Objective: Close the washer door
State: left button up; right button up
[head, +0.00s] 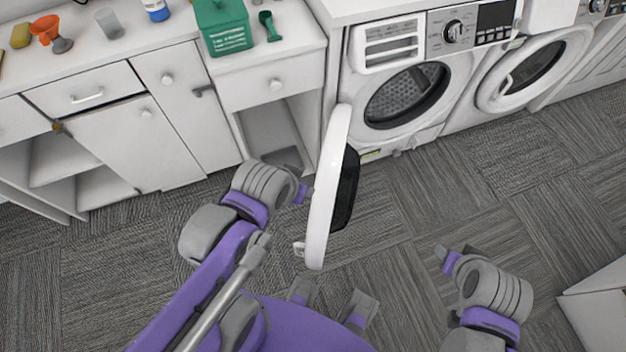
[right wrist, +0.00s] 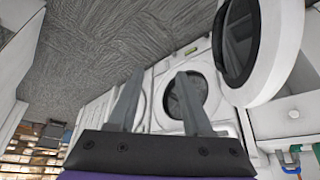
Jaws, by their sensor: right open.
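The washer (head: 405,95) stands at the back right with its round drum opening uncovered. Its white door (head: 323,190) is swung wide open toward me, with the dark glass facing right. My left gripper (head: 302,188) is beside the door's left, outer face, very close to it; contact and the state of its fingers are unclear. My right gripper (head: 452,258) is over the carpet, right of the door and apart from it. In the right wrist view its fingers (right wrist: 157,95) are spread and empty, the washer (right wrist: 160,80) lies beyond, and the open door (right wrist: 275,60) is at upper right.
A second front-loading machine (head: 535,70) stands right of the washer, its door shut or nearly so. White cabinets (head: 120,140) line the left, with a green container (head: 222,28) and a scoop (head: 269,25) on top. Carpet (head: 415,200) between door and right gripper is clear. A white box-like edge (head: 600,305) is at lower right.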

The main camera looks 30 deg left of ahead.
aim_at(331, 205)
jog(key=j+z, duration=0.1)
jog(key=j, duration=0.25)
jog(key=k+j+z, duration=0.15)
jog(key=j, duration=0.2)
jog(key=j+z, duration=0.1)
jog(key=j, duration=0.5)
jog(key=k+j, duration=0.15)
jog(key=k+u, duration=0.1)
jog(key=u, duration=0.45)
